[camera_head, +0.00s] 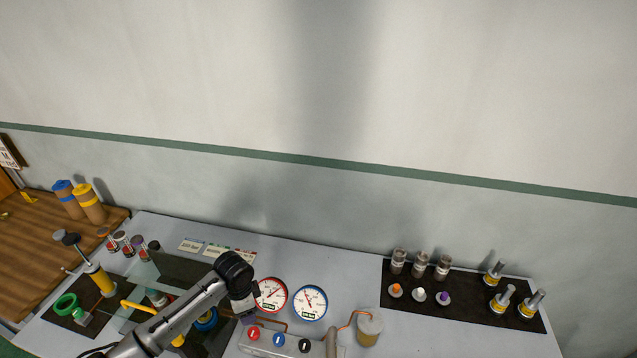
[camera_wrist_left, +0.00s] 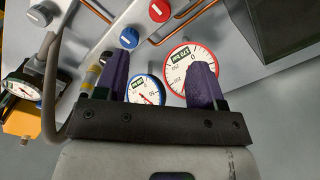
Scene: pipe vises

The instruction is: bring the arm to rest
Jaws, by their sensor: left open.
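My left arm (camera_head: 180,318) comes in from the lower left in the head view and bends down at its black wrist. My left gripper (camera_head: 248,318) points down by the red-rimmed gauge, above the left end of the grey valve block. In the left wrist view its two purple fingers (camera_wrist_left: 158,72) are apart, with nothing held between them. The red-rimmed gauge (camera_wrist_left: 181,58) and blue-rimmed gauge (camera_wrist_left: 146,90) show behind and between the fingers. My right gripper is not in view.
The grey valve block (camera_head: 285,342) has red, blue and black knobs. The red-rimmed gauge (camera_head: 272,294) and blue-rimmed gauge (camera_head: 310,302) stand behind it. A beaker (camera_head: 369,329) stands to the right. A dark mat (camera_head: 465,312) holds jars and several yellow-based parts. Cluttered tools fill the left.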

